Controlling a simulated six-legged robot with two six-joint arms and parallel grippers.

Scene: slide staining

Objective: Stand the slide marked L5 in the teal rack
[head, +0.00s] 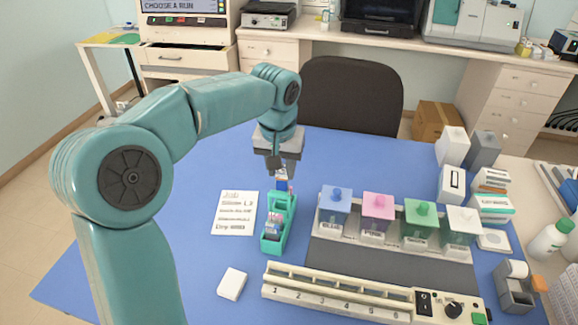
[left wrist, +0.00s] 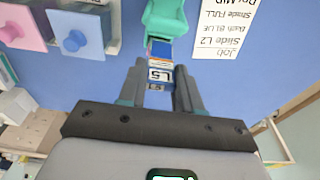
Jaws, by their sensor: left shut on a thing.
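My left gripper (head: 282,174) is shut on a slide. In the left wrist view the slide (left wrist: 160,74) sits between the fingers (left wrist: 158,80), and its label reads L5. The teal rack (head: 268,244) stands on the blue mat, with other slides (head: 273,222) in its nearer part. The gripper is at the rack's far end with the slide held roughly upright there. The rack also shows at the top of the left wrist view (left wrist: 165,18). I cannot tell whether the slide's lower edge is inside a slot. My right gripper is not in view.
Blue (head: 335,207), pink (head: 377,212), green (head: 419,220) and white (head: 461,228) lidded jars stand right of the rack. A job card (head: 235,213) lies left. A small white block (head: 232,284) and a long numbered holder (head: 340,295) are in front. The mat behind is clear.

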